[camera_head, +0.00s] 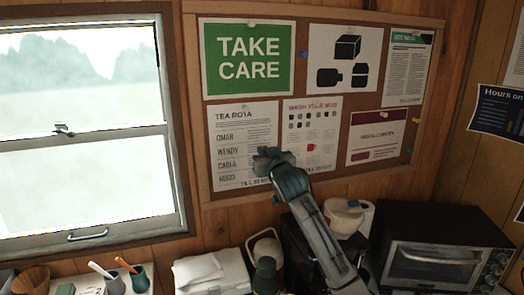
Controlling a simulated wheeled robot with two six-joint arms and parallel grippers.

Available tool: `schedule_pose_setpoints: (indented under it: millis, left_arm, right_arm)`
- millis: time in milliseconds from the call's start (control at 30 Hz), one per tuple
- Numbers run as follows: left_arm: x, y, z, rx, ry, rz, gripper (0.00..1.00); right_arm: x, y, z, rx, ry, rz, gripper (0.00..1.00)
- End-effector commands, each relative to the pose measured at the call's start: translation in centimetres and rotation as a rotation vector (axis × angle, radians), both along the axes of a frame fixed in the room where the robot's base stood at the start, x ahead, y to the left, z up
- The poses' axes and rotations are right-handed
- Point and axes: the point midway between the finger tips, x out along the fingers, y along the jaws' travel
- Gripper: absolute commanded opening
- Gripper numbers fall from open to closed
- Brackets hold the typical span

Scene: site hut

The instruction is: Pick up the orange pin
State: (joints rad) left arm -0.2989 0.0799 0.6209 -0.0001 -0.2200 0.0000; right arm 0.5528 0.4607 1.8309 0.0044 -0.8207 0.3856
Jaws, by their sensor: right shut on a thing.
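My right gripper (264,160) is raised in front of the cork board (340,183), at the right edge of the tea rota sheet (236,125). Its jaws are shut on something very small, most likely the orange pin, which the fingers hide. I cannot tell whether the pin touches the board. No orange pin shows clearly elsewhere on the board. My left gripper is not in view.
Several sheets hang on the board, including a green "TAKE CARE" sign (249,58). A window (80,130) is at left.

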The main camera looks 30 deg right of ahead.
Motion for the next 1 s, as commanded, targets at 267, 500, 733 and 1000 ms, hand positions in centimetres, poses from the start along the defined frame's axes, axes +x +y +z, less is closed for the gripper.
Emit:
schedule_pose_setpoints:
  millis: [267,500,733,1000]
  left_arm:
    - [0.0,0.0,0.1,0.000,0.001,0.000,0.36]
    - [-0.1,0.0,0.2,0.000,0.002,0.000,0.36]
    - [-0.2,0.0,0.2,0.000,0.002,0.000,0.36]
    - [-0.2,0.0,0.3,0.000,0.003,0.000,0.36]
  right_arm:
    - [-1.1,0.2,0.0,-0.002,-0.001,0.000,0.00]
    - [-2.0,0.5,-0.1,0.000,0.000,0.000,0.00]
    - [-2.9,0.7,-0.2,-0.001,0.001,0.000,0.00]
    - [-3.9,0.9,-0.2,-0.001,0.000,0.000,0.00]
